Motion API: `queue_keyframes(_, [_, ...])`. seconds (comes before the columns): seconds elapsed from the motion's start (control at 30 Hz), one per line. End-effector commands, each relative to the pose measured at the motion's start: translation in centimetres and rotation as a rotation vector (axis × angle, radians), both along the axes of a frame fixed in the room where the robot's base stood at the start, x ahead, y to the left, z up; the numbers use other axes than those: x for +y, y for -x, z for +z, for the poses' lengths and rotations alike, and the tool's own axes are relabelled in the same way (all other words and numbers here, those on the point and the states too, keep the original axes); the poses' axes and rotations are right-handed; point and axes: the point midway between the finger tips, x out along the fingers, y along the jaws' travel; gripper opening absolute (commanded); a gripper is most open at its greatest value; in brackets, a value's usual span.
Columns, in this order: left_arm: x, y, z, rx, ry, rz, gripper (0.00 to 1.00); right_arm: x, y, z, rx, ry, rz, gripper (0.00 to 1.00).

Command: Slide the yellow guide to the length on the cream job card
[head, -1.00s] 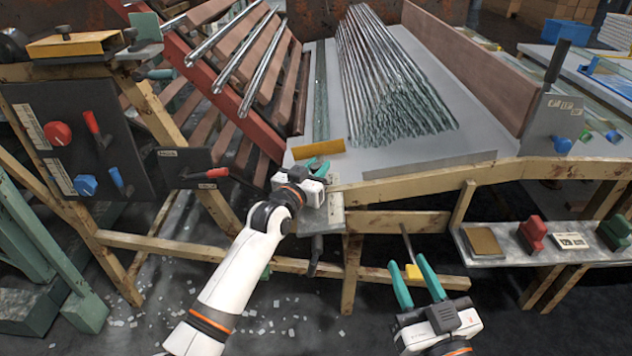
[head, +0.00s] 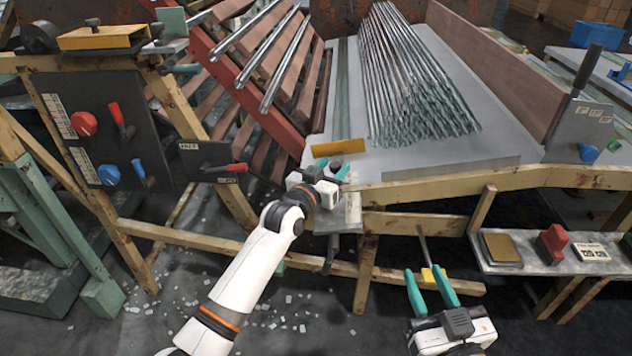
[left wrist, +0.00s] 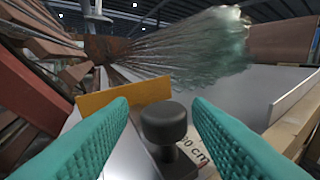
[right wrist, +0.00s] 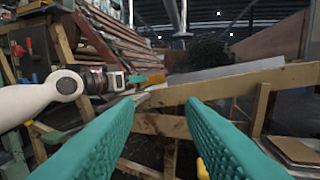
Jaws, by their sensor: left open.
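The yellow guide (head: 338,146) is a flat upright plate across the near end of the grey bench, at the foot of a narrow channel. It also shows in the left wrist view (left wrist: 123,97). My left gripper (head: 331,168) is just in front of it, open. A black knob (left wrist: 163,122) stands between its fingers, untouched as far as I can tell. A partly hidden label reading "30 cm" (left wrist: 195,150) lies beside the knob. A pale card with dark print (head: 592,252) lies on the right shelf; its text is unreadable. My right gripper (head: 432,290) is open and empty, low in front.
A bundle of glass tubes (head: 405,85) lies on the bench right of the channel. A red-edged sloping rack (head: 240,95) stands left. The right shelf holds a tan block (head: 501,248) and a red item (head: 552,243). A timber rail (head: 440,185) runs along the bench front.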

Motion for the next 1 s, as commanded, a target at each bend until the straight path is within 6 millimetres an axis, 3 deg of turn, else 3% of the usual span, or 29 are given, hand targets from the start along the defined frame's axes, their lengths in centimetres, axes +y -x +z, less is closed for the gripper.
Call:
queue_keyframes(0.17, [1.5, 2.7, 0.2, 0.001, -0.002, 0.001, 0.45, -0.8, 0.6, -3.1, 0.218, 0.056, -0.015, 0.36])
queue_keyframes(0.5, [4.1, 7.8, 0.1, 0.001, -0.003, 0.002, 0.45, -2.4, 3.8, -8.5, 0.592, 0.145, -0.038, 0.36])
queue_keyframes(0.7, [4.8, 9.1, 0.1, -0.001, -0.003, 0.002, 0.45, -2.9, 4.9, -9.7, 0.684, 0.166, -0.045, 0.36])
queue_keyframes(1.0, [4.8, 9.3, 0.1, -0.001, -0.002, 0.002, 0.45, -3.0, 5.1, -9.9, 0.695, 0.169, -0.046, 0.36])
